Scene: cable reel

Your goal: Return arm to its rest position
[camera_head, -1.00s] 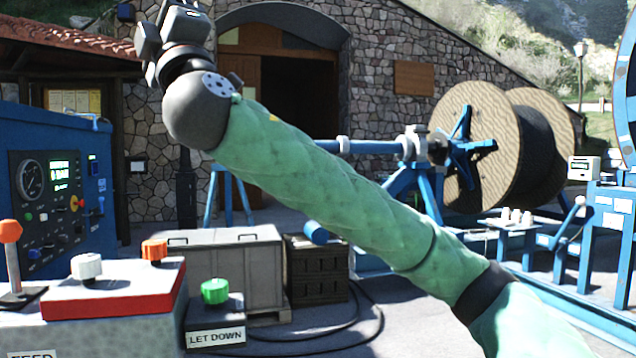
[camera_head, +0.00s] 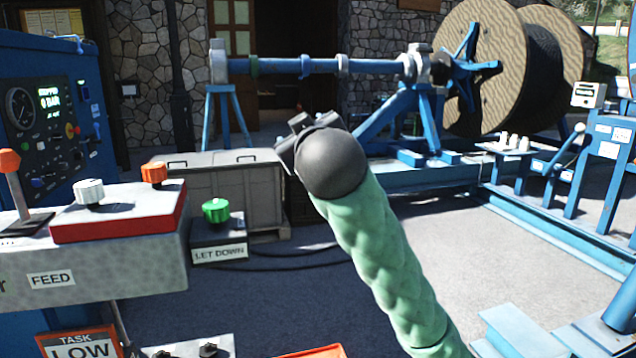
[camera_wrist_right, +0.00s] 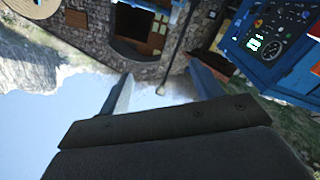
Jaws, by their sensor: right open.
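My right arm (camera_head: 385,255), in a green quilted sleeve, comes up from the bottom centre of the head view. It ends in a dark round wrist joint (camera_head: 332,165) in the middle of the picture. The dark hand parts show only partly behind that joint, so the fingers are hidden there. In the right wrist view my right gripper (camera_wrist_right: 163,88) has its two fingers well apart with nothing between them. My left arm and gripper are not in view.
The control desk with a white knob (camera_head: 89,192), an orange knob (camera_head: 154,172) and a green LET DOWN knob (camera_head: 216,210) stands left of my arm. Grey crates (camera_head: 225,190) are behind. A blue reel stand (camera_head: 400,110) and wooden reel (camera_head: 490,70) are farther back.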

